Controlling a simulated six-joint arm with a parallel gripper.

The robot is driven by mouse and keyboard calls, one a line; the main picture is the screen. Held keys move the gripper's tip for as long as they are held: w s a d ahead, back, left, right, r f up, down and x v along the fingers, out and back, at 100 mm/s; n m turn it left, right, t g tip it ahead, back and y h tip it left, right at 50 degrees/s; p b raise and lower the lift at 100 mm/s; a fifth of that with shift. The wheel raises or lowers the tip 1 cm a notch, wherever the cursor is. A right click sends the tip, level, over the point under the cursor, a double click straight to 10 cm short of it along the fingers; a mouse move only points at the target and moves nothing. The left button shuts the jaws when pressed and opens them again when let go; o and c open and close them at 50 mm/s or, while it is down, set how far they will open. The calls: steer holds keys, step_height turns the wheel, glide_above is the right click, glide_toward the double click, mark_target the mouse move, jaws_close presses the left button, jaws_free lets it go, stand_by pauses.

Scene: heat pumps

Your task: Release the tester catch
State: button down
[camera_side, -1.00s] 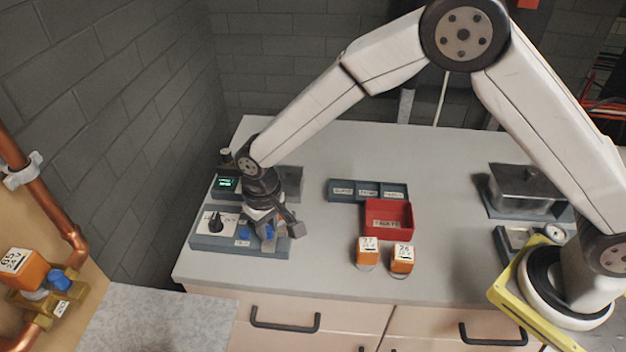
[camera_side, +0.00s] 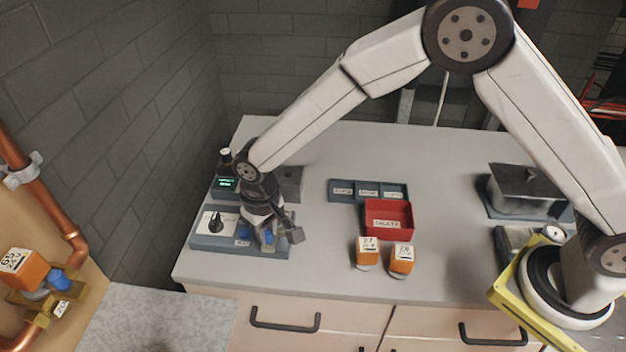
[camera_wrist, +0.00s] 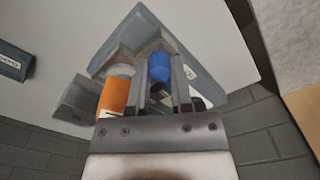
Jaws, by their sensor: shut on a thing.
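The tester (camera_side: 240,245) is a blue-grey bench unit at the left end of the table, with a black knob (camera_side: 216,224) on a white plate. My gripper (camera_side: 267,238) is down at its right part, partly hiding it. In the wrist view my gripper (camera_wrist: 162,88) has its fingers on either side of a blue piece (camera_wrist: 160,66), which looks like the tester catch, and is shut on it. An orange part with a white collar (camera_wrist: 114,92) sits just left of the fingers. The exact contact is hidden.
A red tray (camera_side: 388,220) and a dark labelled divided tray (camera_side: 368,190) stand mid-table. Two orange parts (camera_side: 367,252) (camera_side: 402,259) stand in front of them. A lit green display (camera_side: 226,183) is behind the tester. Grey fixtures (camera_side: 525,190) stand at the right.

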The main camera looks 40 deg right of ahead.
steer(key=shift+s+a, duration=0.2)
steer(key=c, duration=0.8)
jaws_free()
steer(key=shift+r, duration=0.1)
steer(key=shift+r, duration=3.8)
